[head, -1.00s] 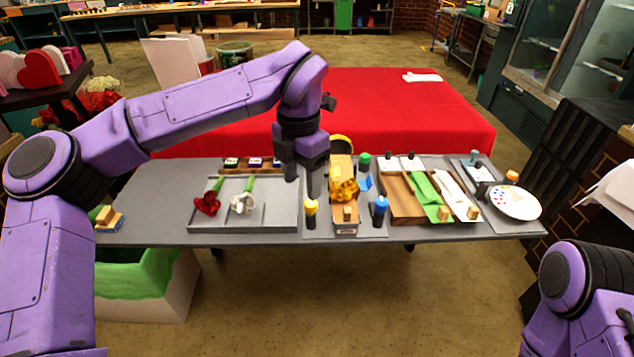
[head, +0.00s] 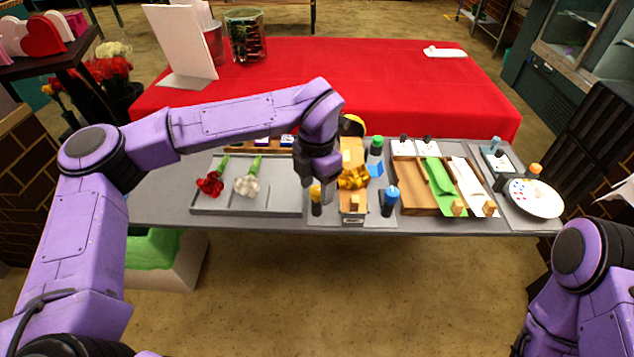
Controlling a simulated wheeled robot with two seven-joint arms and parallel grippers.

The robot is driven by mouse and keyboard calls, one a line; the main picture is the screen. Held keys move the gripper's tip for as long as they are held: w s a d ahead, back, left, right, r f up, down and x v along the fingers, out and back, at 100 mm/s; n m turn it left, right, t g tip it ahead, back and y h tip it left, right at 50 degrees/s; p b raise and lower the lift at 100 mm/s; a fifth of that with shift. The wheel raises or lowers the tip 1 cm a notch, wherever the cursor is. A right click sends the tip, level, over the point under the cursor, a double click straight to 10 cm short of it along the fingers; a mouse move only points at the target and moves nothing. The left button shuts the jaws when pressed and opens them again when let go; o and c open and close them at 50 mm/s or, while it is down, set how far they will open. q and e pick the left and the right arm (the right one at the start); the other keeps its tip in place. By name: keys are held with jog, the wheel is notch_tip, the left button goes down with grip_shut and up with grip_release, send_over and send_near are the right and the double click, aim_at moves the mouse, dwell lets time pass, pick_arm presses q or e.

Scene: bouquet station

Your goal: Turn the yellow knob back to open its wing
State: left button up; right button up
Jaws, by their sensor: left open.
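The yellow knob (head: 315,193) tops a dark post at the front left of the wooden bouquet holder (head: 353,201), which has orange-yellow material (head: 352,179) in it. My left gripper (head: 318,188) points down right at the yellow knob, with its fingers open. Its fingers partly cover the knob, and I cannot tell whether they touch it. A blue-capped knob (head: 389,196) and a green-capped knob (head: 376,143) stand to the right of the holder. The wing of the yellow knob is not clear to me. My right gripper is out of view.
A grey tray (head: 275,203) with a red flower (head: 210,185) and a white flower (head: 248,182) lies to the left. A wooden tray (head: 407,186) with green and white sheets and a round white palette (head: 537,198) lie to the right. A red-covered table (head: 400,90) stands behind.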

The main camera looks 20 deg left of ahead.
pick_arm(q)
jog(key=c, duration=1)
jog(key=shift+c, duration=0.2)
